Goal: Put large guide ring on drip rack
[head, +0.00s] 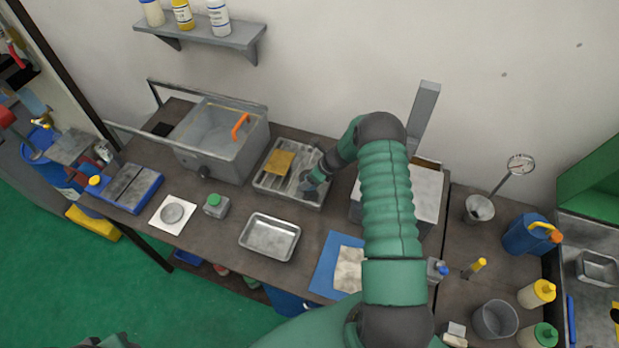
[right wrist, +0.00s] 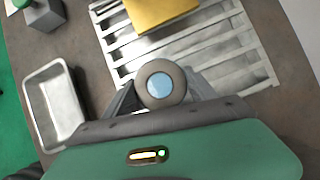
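The drip rack (head: 262,184) is a pale slatted metal tray on the bench; its slats also fill the top of the right wrist view (right wrist: 246,68). My right gripper (head: 313,184) is low over the rack's right side. In the right wrist view, a round grey-brown piece with a pale blue centre (right wrist: 160,86), which I take as the large guide ring, sits between the fingers, and they appear closed on it. I cannot tell whether it touches the slats. A yellow-orange block (head: 280,162) lies on the rack, beyond the ring in the wrist view. My left gripper is not visible.
A grey tank (head: 222,160) with an orange handle stands left of the rack. An empty metal tray (head: 270,238) is in front. A grey disc (head: 172,212) lies on a white sheet, near a green-capped container (head: 215,205). A white-topped box stands right, partly behind my arm.

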